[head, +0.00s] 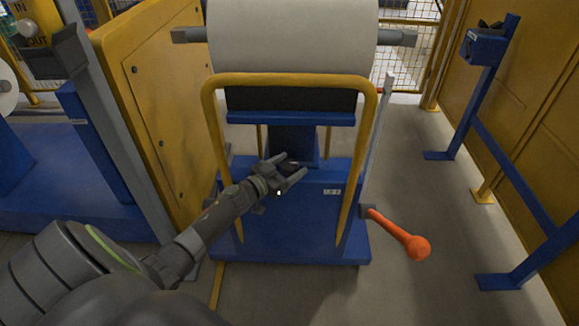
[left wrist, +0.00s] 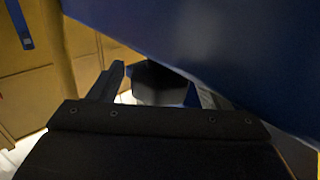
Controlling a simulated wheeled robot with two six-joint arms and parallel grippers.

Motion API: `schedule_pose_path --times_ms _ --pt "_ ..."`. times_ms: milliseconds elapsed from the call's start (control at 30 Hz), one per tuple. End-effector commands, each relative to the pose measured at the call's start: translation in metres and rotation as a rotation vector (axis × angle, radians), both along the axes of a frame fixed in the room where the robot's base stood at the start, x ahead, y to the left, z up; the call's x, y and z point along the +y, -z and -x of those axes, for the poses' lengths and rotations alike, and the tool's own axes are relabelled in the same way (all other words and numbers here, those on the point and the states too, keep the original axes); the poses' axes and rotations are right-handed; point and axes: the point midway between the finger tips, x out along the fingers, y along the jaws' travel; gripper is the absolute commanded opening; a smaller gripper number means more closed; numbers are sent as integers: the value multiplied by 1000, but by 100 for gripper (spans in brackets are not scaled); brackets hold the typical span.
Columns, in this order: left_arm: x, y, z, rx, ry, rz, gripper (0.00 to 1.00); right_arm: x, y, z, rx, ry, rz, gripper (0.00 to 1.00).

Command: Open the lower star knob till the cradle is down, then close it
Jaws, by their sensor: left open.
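The lift cart (head: 315,215) is blue with a yellow tubular handle (head: 290,80). Its cradle (head: 290,118) sits on a blue column, directly under a large pale roll (head: 290,35); I cannot tell whether they touch. My left gripper (head: 290,167) is open at the cart's front, near the foot of the column. A dark faceted shape, likely the lower star knob (left wrist: 157,83), shows between the fingers of my left gripper (left wrist: 155,88) in the left wrist view. In the head view the fingers mostly hide it. Contact cannot be told. My right gripper is out of view.
An orange ball-ended lever (head: 418,248) sticks out at the cart's lower right. A yellow panel machine (head: 160,100) stands close on the left, a blue stand (head: 485,110) on the right. Grey floor (head: 430,200) is clear between cart and stand.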

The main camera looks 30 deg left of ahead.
Motion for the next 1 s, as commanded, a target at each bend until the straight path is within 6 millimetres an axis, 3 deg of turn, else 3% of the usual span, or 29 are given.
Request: schedule_pose_path --times_ms 300,667,1000 --pt "-1 0 -3 1 0 0 71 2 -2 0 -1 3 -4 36" --pt "0 0 -2 1 0 -1 26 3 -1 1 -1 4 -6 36" --pt "-1 -1 -3 -5 -37 0 26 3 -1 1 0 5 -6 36"
